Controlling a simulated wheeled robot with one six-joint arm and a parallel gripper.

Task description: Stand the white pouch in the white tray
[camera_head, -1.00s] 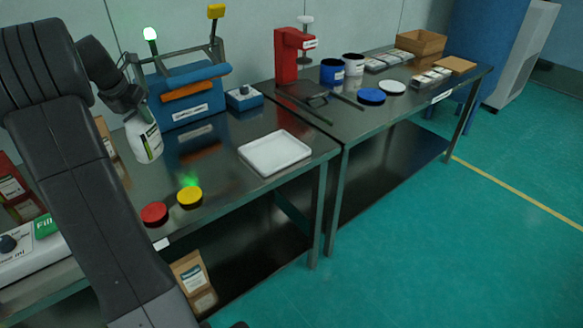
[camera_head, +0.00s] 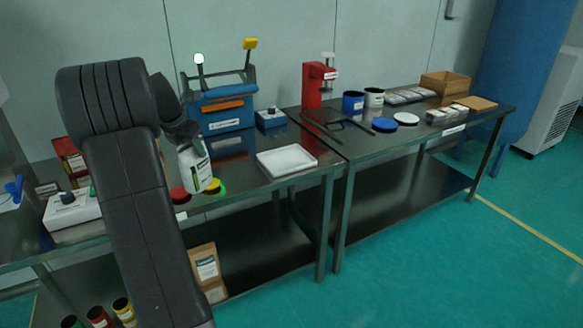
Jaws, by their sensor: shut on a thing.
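The white pouch (camera_head: 195,168) hangs tilted below my gripper (camera_head: 184,134). It is white with a dark and green label. My gripper is shut on its top; the fingertips are small and partly hidden by the wrist. The white tray (camera_head: 287,161) lies empty on the near table, to the right of the pouch and apart from it. In the picture the pouch is in front of the table top, left of the tray.
A red lid (camera_head: 180,195) and a yellow lid (camera_head: 213,187) lie near the table's front edge. A blue sieve machine (camera_head: 222,112) and blue control box (camera_head: 271,118) stand behind. A red press (camera_head: 313,85) stands on the right table. Table space around the tray is clear.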

